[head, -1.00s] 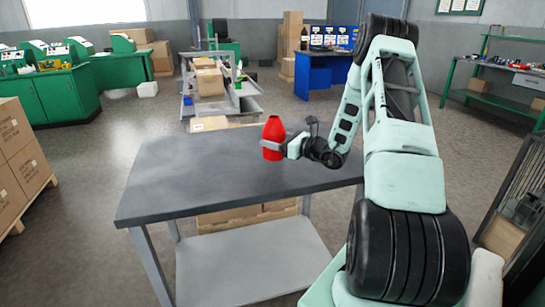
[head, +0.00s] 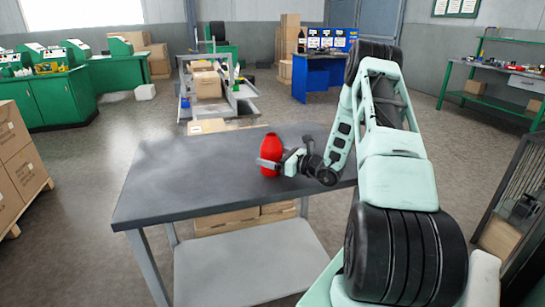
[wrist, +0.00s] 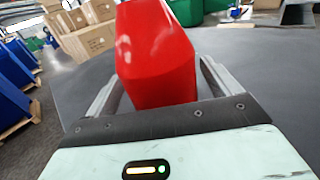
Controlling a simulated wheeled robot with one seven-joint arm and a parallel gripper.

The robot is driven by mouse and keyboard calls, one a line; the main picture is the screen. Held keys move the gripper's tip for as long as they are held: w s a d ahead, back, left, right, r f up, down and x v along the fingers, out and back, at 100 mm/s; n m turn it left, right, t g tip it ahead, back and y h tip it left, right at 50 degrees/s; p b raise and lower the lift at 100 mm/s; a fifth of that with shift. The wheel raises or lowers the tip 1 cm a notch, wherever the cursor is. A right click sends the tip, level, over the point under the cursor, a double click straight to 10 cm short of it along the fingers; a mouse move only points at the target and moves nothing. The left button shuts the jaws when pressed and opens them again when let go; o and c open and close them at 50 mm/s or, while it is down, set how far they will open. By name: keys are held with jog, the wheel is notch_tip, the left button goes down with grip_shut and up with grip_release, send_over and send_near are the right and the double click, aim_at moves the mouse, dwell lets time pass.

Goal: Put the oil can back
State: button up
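The gripper is shut on the can. I cannot tell whether the can's base touches the tabletop.
The rest of the tabletop is bare. Cardboard boxes (head: 225,221) are behind the table. A cart (head: 240,105) with a box stands farther back. Stacked cartons (head: 20,160) are at the left, green benches (head: 60,98) at the back left, and a green-framed bench (head: 485,85) at the right.

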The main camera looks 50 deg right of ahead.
jog(key=shift+r, duration=0.1)
jog(key=s, duration=0.4)
jog(key=s+d, duration=0.1)
jog(key=s, duration=0.3)
jog(key=s+d+b, duration=0.1)
jog(key=s, duration=0.2)
jog(key=shift+s+d+r, duration=0.1)
jog(key=shift+s+d, duration=0.05)
jog(key=shift+s, duration=0.25)
